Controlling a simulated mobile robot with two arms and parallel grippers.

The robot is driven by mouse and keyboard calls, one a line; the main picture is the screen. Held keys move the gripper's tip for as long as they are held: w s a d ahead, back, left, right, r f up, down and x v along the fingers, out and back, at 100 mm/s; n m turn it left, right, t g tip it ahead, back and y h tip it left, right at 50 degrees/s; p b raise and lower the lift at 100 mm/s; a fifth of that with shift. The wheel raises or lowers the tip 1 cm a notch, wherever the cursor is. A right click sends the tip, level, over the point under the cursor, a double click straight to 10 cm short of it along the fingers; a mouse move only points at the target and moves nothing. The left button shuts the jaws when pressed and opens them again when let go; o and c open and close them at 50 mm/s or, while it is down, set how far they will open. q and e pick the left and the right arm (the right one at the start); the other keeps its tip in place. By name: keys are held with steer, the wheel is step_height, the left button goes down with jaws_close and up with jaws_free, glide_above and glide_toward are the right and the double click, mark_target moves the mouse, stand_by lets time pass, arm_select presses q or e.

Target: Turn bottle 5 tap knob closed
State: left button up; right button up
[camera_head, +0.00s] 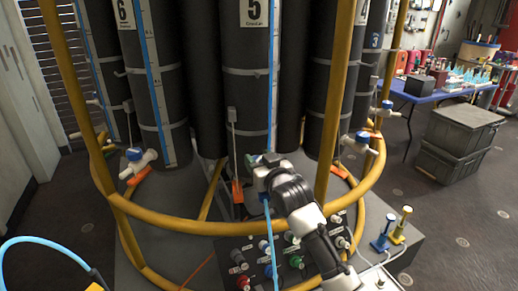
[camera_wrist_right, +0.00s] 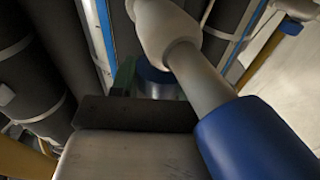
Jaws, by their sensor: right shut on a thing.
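Bottle 5 (camera_head: 247,95) is a tall dark cylinder with a white "5" label, upright behind the yellow rail. My right gripper (camera_head: 262,165) is at the bottle's foot and hides most of its tap in the head view. In the right wrist view, the white tap body (camera_wrist_right: 168,30) shows close up, with a pale spout and a blue sleeve (camera_wrist_right: 262,140). The blue tap knob (camera_wrist_right: 155,77) is partly hidden behind a dark jaw (camera_wrist_right: 135,115). The right gripper is shut on this knob. The knob's exact angle is hard to tell. My left gripper is out of view.
A yellow ring rail (camera_head: 190,228) curves in front of the bottles. Neighbouring bottles have white taps with blue knobs, on the left (camera_head: 136,154) and right (camera_head: 361,137). Below is a dark panel (camera_head: 300,250) with several coloured fittings. Grey crates (camera_head: 455,145) stand at right.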

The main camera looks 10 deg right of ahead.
steer(key=shift+r+m+h+p, duration=0.1)
steer(key=shift+m+h+p, duration=0.25)
steer(key=shift+m+h, duration=0.4)
steer(key=shift+t+h, duration=0.3)
steer(key=shift+h, duration=0.25)
steer(key=o, duration=0.9)
steer(key=s, duration=0.7)
steer(key=s+d+b, duration=0.1)
steer(key=s, duration=0.2)
steer(key=shift+s, duration=0.35)
